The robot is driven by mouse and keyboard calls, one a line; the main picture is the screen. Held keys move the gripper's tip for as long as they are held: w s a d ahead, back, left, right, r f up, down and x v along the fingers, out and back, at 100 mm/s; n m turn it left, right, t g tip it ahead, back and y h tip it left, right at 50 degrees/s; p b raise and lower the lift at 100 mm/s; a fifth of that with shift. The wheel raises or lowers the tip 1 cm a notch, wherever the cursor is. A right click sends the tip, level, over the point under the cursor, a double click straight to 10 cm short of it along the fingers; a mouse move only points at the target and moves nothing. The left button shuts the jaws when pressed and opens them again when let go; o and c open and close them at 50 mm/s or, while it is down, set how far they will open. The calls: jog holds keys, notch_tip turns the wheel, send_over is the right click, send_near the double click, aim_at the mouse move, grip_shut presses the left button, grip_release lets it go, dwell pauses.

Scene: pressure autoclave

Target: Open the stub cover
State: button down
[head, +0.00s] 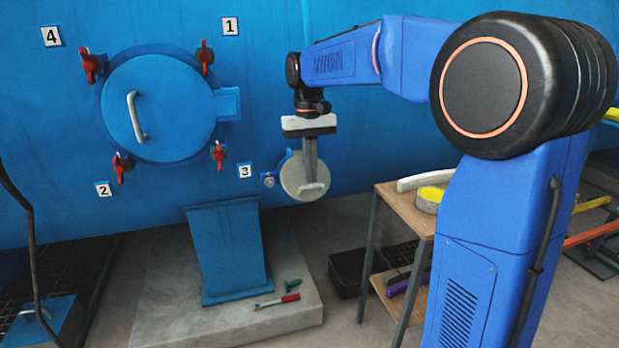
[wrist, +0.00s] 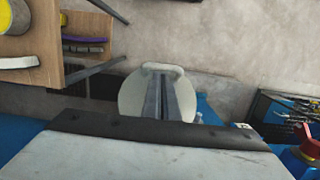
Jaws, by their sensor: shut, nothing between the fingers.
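The stub cover (head: 291,182) is a small round grey-white disc with a light handle (head: 313,189) on the blue vessel wall, below and right of the large hatch. In the wrist view the cover (wrist: 132,95) lies behind my fingers, with its handle (wrist: 162,68) just past the fingertips. My gripper (head: 311,180) points down in front of the cover, its fingers pressed together and empty. The fingers also show in the wrist view (wrist: 166,82) and hide the middle of the cover. I cannot tell whether the fingertips touch the handle. A small bolt or latch (head: 268,181) sits left of the cover.
A large blue round hatch (head: 170,110) with red clamps is left of my arm. A wooden table (head: 404,203) with a yellow-topped roll (head: 429,199) stands right of the cover.

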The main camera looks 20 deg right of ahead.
jog(key=shift+r, duration=0.65)
dwell(0.8)
